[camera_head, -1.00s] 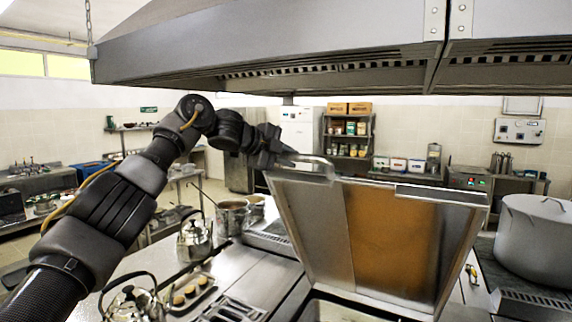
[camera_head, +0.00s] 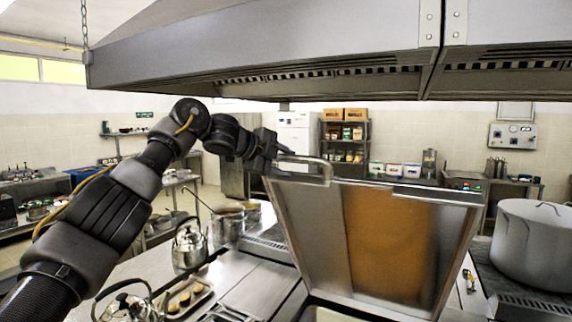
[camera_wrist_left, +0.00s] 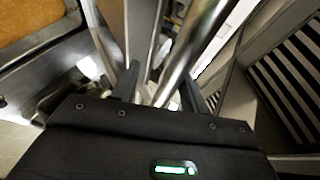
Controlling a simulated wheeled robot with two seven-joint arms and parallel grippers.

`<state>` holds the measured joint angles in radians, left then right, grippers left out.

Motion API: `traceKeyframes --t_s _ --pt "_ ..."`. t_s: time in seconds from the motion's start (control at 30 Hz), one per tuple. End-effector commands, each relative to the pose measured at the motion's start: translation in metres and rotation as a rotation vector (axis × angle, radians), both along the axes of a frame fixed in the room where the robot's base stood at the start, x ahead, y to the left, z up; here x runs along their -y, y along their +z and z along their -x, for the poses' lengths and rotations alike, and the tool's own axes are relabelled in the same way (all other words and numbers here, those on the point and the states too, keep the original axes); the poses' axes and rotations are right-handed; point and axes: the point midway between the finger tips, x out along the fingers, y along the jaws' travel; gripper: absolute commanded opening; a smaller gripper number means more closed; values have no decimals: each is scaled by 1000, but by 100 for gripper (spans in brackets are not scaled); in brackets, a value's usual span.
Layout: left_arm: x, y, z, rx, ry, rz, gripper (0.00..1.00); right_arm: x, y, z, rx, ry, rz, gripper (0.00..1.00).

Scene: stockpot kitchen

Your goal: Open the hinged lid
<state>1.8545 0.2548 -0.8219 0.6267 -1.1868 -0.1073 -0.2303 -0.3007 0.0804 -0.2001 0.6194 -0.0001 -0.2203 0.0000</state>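The hinged lid (camera_head: 395,240) stands raised over the steel unit, steeply tilted, its inner face with a brown-orange panel towards me. Its tubular handle (camera_head: 318,160) runs along the upper left edge. My left gripper (camera_head: 286,152) is at the left end of this handle. In the left wrist view the handle bar (camera_wrist_left: 197,45) passes between the two fingers of the left gripper (camera_wrist_left: 162,85). The fingers stand apart, with a gap beside the bar, so the gripper looks open around it. Finger contact is hard to see. My right gripper is not in view.
A large grey stockpot (camera_head: 535,245) stands right of the lid. Kettles (camera_head: 190,245), a pot (camera_head: 229,222) and a small tray (camera_head: 186,298) stand on the left counter. A steel hood (camera_head: 270,60) hangs low above the lid and arm.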

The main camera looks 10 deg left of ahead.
Motion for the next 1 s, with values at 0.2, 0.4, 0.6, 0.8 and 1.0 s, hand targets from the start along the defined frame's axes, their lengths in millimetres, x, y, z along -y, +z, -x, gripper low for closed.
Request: traceKeyframes --t_s 0.2,0.4,0.6,0.8,1.0 --pt "-25 11 25 5 4 1 43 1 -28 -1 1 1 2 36" --pt "-47 28 51 4 3 1 43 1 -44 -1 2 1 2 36" --pt "-59 40 65 2 1 1 43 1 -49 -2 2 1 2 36" --pt "-62 42 69 1 2 1 43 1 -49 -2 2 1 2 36" --pt "-63 42 68 1 2 1 43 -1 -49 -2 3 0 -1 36"
